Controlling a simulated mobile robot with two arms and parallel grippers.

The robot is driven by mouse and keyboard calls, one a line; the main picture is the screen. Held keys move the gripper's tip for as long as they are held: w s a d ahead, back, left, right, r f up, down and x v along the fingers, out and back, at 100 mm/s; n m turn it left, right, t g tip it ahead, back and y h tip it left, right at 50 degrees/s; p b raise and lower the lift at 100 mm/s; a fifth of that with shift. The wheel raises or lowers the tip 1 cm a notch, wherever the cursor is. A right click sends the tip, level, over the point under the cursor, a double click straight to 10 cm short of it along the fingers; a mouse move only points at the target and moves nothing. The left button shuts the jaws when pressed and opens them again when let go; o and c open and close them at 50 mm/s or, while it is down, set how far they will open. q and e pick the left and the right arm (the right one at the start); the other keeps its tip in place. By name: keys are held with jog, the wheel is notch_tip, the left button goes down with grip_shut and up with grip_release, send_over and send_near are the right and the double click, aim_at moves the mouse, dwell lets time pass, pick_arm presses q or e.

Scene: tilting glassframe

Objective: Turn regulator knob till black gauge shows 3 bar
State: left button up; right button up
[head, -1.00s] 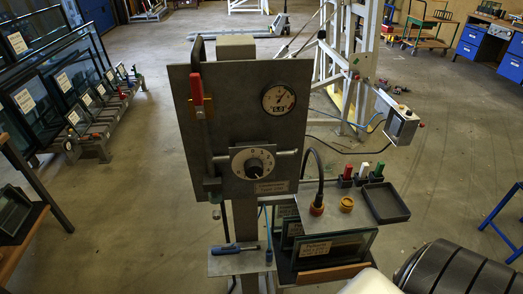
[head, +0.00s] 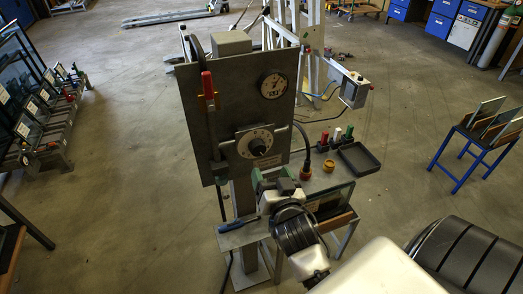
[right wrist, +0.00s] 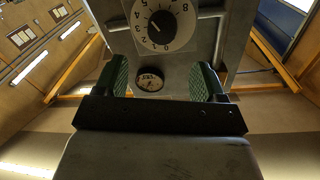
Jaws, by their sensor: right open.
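The regulator knob (head: 258,147) is black, at the centre of a white numbered dial low on an upright grey panel (head: 222,115). A round gauge (head: 273,85) with a dark rim sits at the panel's upper right; its reading is too small to tell. My right gripper (head: 277,178) is open and empty, just below and in front of the knob, apart from it. In the right wrist view its green-padded fingers (right wrist: 161,75) stand wide apart. The knob (right wrist: 162,25) shows upside down at the top there, and the gauge (right wrist: 150,81) between the fingers. My left gripper is out of view.
A red-handled lever (head: 208,88) stands at the panel's left, and a small shelf (head: 236,239) holds a blue-handled tool below. A black tray (head: 358,158) and red, white and green items (head: 337,134) sit to the right.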

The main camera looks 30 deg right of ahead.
aim_at(259, 151)
jog(key=p+x, duration=0.1)
jog(key=x, duration=0.7)
jog(key=shift+w+a+p, duration=0.15)
jog(key=shift+w+p, duration=0.05)
jog(key=shift+p, duration=0.1)
jog(key=c, duration=0.9)
